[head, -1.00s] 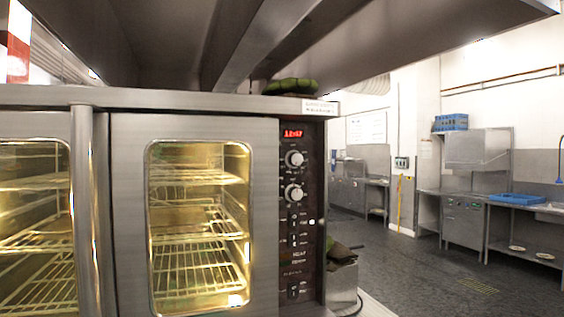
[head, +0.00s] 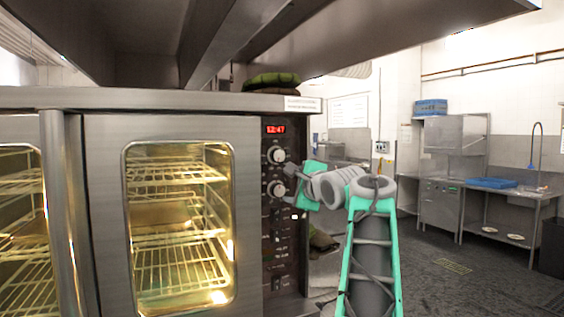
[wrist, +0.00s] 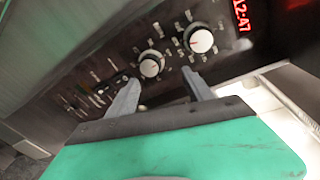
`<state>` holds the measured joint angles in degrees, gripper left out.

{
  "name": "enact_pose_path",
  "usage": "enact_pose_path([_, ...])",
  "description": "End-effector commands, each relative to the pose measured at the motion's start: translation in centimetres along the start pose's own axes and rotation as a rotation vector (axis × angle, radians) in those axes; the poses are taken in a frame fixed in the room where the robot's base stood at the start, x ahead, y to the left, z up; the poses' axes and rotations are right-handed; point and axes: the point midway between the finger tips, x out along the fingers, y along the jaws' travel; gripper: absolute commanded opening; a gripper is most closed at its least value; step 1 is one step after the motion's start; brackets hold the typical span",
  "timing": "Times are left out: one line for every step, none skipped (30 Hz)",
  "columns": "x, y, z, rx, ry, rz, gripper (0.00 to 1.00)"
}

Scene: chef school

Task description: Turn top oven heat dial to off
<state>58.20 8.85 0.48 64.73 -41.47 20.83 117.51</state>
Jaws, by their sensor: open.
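The oven's control panel has two round white dials. The top dial (head: 276,154) is just below the red clock display, and the lower dial (head: 276,188) is under it. In the wrist view the top dial (wrist: 200,40) is nearer the clock and bears a red mark; its setting is too small to read. The lower dial (wrist: 150,66) lies ahead, roughly between my fingertips. My gripper (wrist: 160,80) is open and empty, with its fingers toward the panel. In the head view my gripper (head: 292,185) is just right of the dials; contact cannot be told.
The glass oven door (head: 180,225) is shut, with lit racks inside. A steel hood (head: 330,40) overhangs the oven. A dark and green item (head: 272,82) lies on the oven top. The floor (head: 440,270) to the right is open, with a sink counter behind.

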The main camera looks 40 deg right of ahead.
Motion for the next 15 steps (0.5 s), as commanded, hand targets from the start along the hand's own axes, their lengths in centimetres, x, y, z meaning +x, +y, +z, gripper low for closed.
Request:
enact_pose_path([-0.7, -2.6, 0.4, 0.079, -0.031, -0.049, 0.60])
enact_pose_path([-1.1, -3.8, 0.8, 0.124, -0.050, -0.070, 0.60])
enact_pose_path([-1.5, -5.0, 1.3, 0.171, -0.074, -0.091, 0.60])
enact_pose_path([-1.8, -5.5, 1.5, 0.198, -0.087, -0.101, 0.60])
enact_pose_path([-1.9, -6.0, 1.7, 0.219, -0.098, -0.108, 0.60])
enact_pose_path([-1.9, -6.4, 1.9, 0.237, -0.108, -0.113, 0.60])
enact_pose_path([-1.8, -6.6, 2.0, 0.245, -0.112, -0.116, 0.60])
enact_pose_path([-1.5, -6.7, 2.2, 0.248, -0.114, -0.116, 0.60])
enact_pose_path([-0.9, -6.8, 2.3, 0.250, -0.116, -0.114, 0.60])
enact_pose_path([-0.4, -6.9, 2.3, 0.250, -0.115, -0.114, 0.60])
enact_pose_path([0.1, -7.0, 2.4, 0.250, -0.115, -0.114, 0.60])
enact_pose_path([0.9, -7.0, 2.5, 0.250, -0.115, -0.112, 0.60])
enact_pose_path([1.5, -7.2, 2.6, 0.250, -0.114, -0.114, 0.60])
enact_pose_path([2.2, -7.2, 2.6, 0.249, -0.114, -0.112, 0.60])
enact_pose_path([2.9, -7.4, 2.7, 0.248, -0.113, -0.113, 0.60])
